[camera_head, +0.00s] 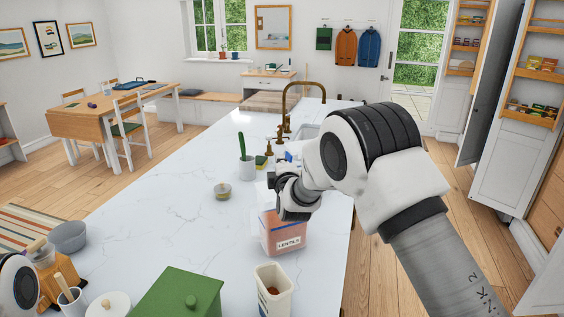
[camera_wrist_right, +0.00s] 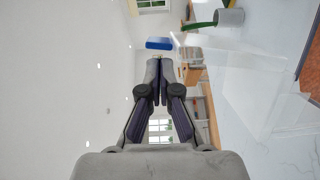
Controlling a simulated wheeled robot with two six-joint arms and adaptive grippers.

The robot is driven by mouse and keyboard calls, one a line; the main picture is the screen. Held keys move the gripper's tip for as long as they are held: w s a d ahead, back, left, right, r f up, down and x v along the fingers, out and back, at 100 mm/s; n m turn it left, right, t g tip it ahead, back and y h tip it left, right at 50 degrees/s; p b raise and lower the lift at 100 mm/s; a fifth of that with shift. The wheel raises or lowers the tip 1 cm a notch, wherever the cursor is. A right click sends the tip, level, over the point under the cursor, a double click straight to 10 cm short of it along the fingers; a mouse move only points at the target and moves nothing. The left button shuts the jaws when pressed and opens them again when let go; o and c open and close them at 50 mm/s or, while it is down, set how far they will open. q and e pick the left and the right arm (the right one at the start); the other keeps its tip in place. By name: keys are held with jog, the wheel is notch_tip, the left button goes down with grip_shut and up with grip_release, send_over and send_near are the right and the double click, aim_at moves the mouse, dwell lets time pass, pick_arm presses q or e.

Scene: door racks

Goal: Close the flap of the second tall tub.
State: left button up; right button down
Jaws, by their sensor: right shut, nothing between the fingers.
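A pink tub labelled LENTILS (camera_head: 289,243) stands on the white counter, partly hidden under my right arm. Nearer, a cream tub (camera_head: 273,281) stands open at the top, with something brown inside. A small blue piece (camera_head: 289,156) shows behind my right wrist; a blue block (camera_wrist_right: 159,43) lies just beyond the fingertips in the wrist view. A see-through shape (camera_wrist_right: 235,85) stands beside it there; I cannot tell whether these are a tub and its flap. My right gripper (camera_wrist_right: 158,62) is shut and empty, above the counter; its fingers (camera_head: 274,180) are mostly hidden in the head view.
A green box (camera_head: 177,293) is at the near edge. A brass tap (camera_head: 286,100) rises behind. The counter's left middle is clear (camera_head: 165,205).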

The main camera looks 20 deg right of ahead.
jog(key=shift+w+a, duration=0.2)
jog(key=shift+a, duration=0.2)
jog(key=shift+s+d+r+m, duration=0.15)
jog(key=shift+s+d+m, duration=0.2)
jog(key=shift+d, duration=0.35)
jog(key=shift+d+b, duration=0.3)
jog(key=shift+b, duration=0.05)
jog(key=shift+w+d+m+g+b, duration=0.3)
jog(key=shift+d+m+b, duration=0.25)
jog(key=shift+m, duration=0.5)
jog(key=d+f+m+g+y+b, duration=0.1)
jog(key=d+f+m+y+b, duration=0.2)
jog(key=d+f+m+b, duration=0.4)
jog(key=shift+w+d+f+m+g+b, duration=0.35)
jog(key=shift+d+m+b, duration=0.45)
jog(key=shift+m+b, duration=0.5)
jog(key=shift+s+f, duration=0.15)
